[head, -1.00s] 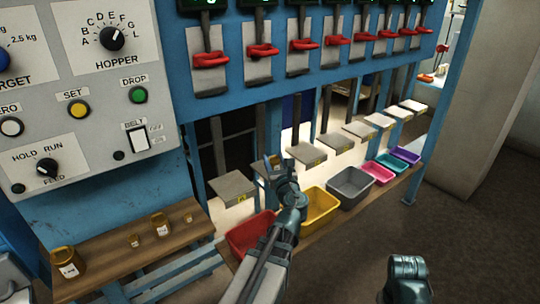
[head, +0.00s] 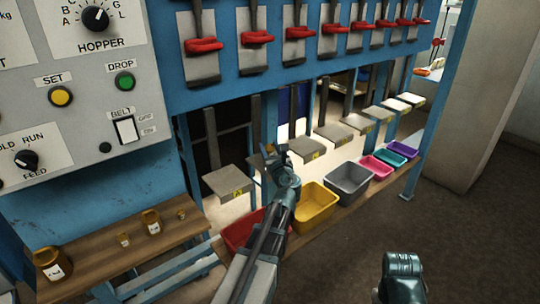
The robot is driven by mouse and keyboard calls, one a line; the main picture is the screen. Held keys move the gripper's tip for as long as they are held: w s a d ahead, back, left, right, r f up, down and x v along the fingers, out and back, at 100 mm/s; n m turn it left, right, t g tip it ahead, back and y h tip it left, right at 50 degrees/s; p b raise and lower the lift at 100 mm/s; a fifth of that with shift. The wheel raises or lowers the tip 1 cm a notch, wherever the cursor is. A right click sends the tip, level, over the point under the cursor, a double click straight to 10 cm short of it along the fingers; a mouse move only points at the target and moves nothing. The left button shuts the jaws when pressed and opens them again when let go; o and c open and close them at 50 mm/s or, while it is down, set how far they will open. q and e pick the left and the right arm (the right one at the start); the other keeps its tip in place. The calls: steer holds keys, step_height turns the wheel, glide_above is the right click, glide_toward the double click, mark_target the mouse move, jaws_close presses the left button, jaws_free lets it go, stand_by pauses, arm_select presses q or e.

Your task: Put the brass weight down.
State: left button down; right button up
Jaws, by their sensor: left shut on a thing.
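My left gripper (head: 275,154) is shut on a brass weight (head: 270,148), of which only a small bit shows; the gripper hides the rest. Whether the weight touches anything is hidden.
A red bin (head: 236,236), a yellow bin (head: 316,205), a grey bin (head: 349,181) and smaller coloured bins stand in a row below the plates. Red levers (head: 257,38) hang on the blue frame above. A control panel (head: 75,75) is at left. Floor at right is clear.

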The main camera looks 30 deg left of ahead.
arm_select(q)
steer(key=shift+a+f, duration=0.1)
steer(key=shift+f, duration=0.05)
steer(key=shift+f, duration=0.1)
steer(key=shift+f, duration=0.15)
steer(key=shift+c, duration=1.7)
jaws_free()
steer(key=shift+s+r, duration=0.2)
steer(key=shift+r, duration=0.05)
steer(key=v, duration=1.1)
steer(key=shift+s+d, duration=0.15)
steer(key=shift+d, duration=0.2)
